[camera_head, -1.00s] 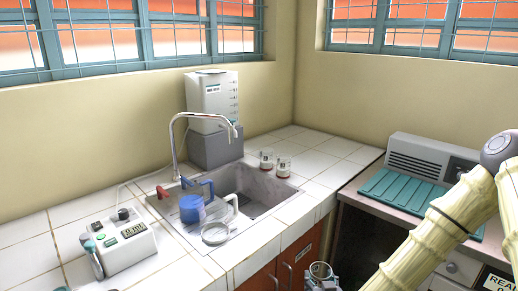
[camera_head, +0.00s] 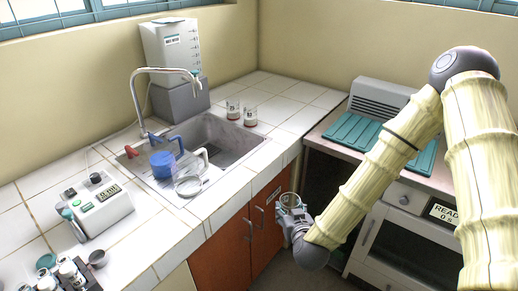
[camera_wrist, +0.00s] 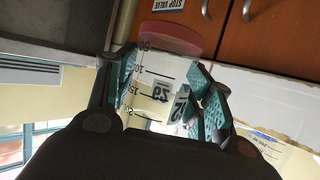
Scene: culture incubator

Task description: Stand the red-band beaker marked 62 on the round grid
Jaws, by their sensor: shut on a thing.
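My gripper (camera_head: 289,208) is shut on a clear glass beaker (camera_head: 289,200), held in the air in front of the red-brown cabinet doors, below counter height. In the wrist view, which is upside down, the beaker (camera_wrist: 160,68) sits between my gripper's fingers (camera_wrist: 158,95). It has a red band around its base, black graduations and a label reading 62 when turned over. It looks about upright. A round, pale, ring-like thing (camera_head: 188,186) lies at the sink's front edge; I cannot tell whether it is the round grid.
Two small red-marked beakers (camera_head: 233,107) (camera_head: 250,116) stand behind the sink (camera_head: 215,143). A white device (camera_head: 103,207) and vial rack (camera_head: 72,272) stand left. A teal ribbed mat (camera_head: 362,134) lies right.

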